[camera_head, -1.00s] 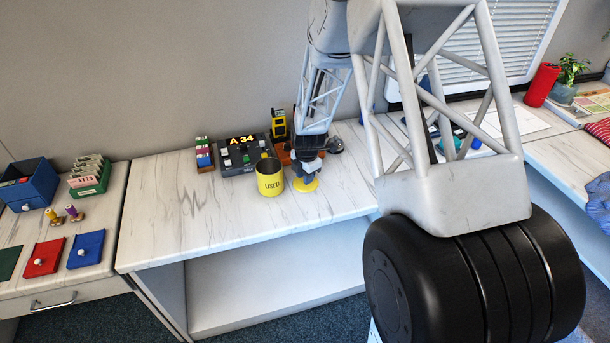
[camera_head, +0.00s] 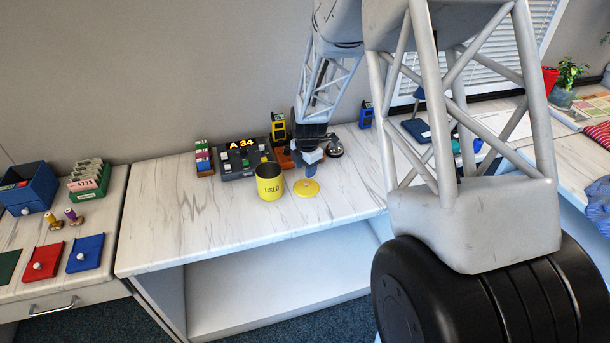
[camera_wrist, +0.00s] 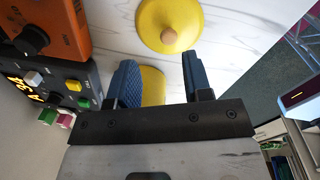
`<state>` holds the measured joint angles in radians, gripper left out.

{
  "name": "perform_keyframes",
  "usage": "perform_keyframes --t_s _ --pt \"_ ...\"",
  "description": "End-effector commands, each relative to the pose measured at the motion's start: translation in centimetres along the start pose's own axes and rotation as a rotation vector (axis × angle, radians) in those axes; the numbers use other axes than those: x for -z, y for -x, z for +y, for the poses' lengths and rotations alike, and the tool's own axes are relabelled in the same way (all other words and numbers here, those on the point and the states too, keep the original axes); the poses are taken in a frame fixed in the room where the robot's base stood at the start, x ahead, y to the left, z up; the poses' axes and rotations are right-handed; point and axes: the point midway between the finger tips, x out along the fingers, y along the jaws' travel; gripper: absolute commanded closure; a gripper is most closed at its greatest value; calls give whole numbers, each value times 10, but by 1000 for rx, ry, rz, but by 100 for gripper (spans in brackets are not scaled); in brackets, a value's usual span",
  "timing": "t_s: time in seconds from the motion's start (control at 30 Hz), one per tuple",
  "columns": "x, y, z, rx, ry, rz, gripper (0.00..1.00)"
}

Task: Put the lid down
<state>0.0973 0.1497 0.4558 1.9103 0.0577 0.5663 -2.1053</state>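The yellow round lid (camera_head: 306,189) lies flat on the marble-patterned worktop, just right of the yellow canister marked USED (camera_head: 270,186). The canister stands upright with its top open. The lid also shows in the wrist view (camera_wrist: 152,17), with its wooden knob (camera_wrist: 169,37) facing me. My gripper (camera_head: 309,162) is above and slightly behind the lid, apart from it. In the wrist view my gripper's blue fingers (camera_wrist: 160,64) are spread with nothing held. Part of the canister (camera_wrist: 152,86) shows between and beyond them, mostly hidden by my gripper.
A dark button console (camera_head: 243,157) reading A 34 stands behind the canister. An orange device with a black knob (camera_wrist: 62,27) stands near my gripper. A yellow handheld device (camera_head: 278,128) is at the back. The worktop (camera_head: 220,230) in front and left is clear.

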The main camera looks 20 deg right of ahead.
Motion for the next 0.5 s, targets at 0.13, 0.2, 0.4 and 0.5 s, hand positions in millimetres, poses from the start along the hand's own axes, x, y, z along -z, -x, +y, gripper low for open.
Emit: perform_keyframes --t_s 0.13,0.2,0.4,0.5 --pt "0 26 0 -2 0 -1 54" --pt "0 36 0 -2 0 -1 54" --pt "0 57 0 0 0 0 54" --pt "0 63 0 -1 0 0 54"
